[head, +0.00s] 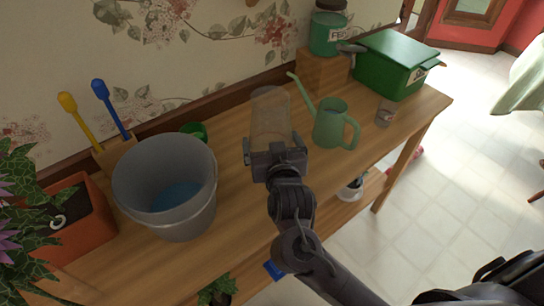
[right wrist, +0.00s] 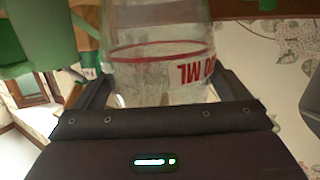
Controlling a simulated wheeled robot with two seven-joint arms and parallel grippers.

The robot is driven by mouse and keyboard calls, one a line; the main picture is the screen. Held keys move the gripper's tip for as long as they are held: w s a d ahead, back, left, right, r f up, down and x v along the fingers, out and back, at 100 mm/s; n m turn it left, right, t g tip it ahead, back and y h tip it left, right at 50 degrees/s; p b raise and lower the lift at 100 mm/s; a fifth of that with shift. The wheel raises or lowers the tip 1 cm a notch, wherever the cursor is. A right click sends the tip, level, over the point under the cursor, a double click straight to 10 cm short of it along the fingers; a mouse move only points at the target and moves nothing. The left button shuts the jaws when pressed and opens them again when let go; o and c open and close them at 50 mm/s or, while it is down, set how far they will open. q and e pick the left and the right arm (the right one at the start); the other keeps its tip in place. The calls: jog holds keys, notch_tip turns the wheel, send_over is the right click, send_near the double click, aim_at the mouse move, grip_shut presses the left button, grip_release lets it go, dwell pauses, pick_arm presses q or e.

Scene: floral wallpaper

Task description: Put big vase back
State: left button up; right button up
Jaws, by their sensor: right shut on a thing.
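The big vase (head: 270,112) is a clear, see-through vessel above the middle of the wooden table (head: 235,190), near the wall. My right gripper (head: 273,148) is shut on its lower part. In the right wrist view the vase (right wrist: 158,60) sits between the two fingers of the gripper (right wrist: 155,95), with a red line and red "ML" lettering on it. I cannot tell whether the vase's base touches the table. My left gripper is not in view.
A green watering can (head: 333,125) stands just right of the vase, with a small glass (head: 385,114) beyond it. A grey bucket (head: 170,190) and an orange planter (head: 75,225) stand left. A green box (head: 392,65) and a jar (head: 327,35) are at the back right.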

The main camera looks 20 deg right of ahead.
jog(key=shift+f, duration=2.15)
jog(key=shift+f, duration=0.15)
jog(key=o, duration=1.1)
jog(key=shift+f, duration=0.1)
jog(key=shift+s+r, duration=0.25)
jog(key=shift+r, duration=0.05)
jog(key=p+v, duration=0.6)
jog(key=v, duration=0.5)
jog(key=shift+s+f+p, duration=0.1)
jog(key=shift+s+p, duration=0.2)
jog(key=shift+p, duration=0.05)
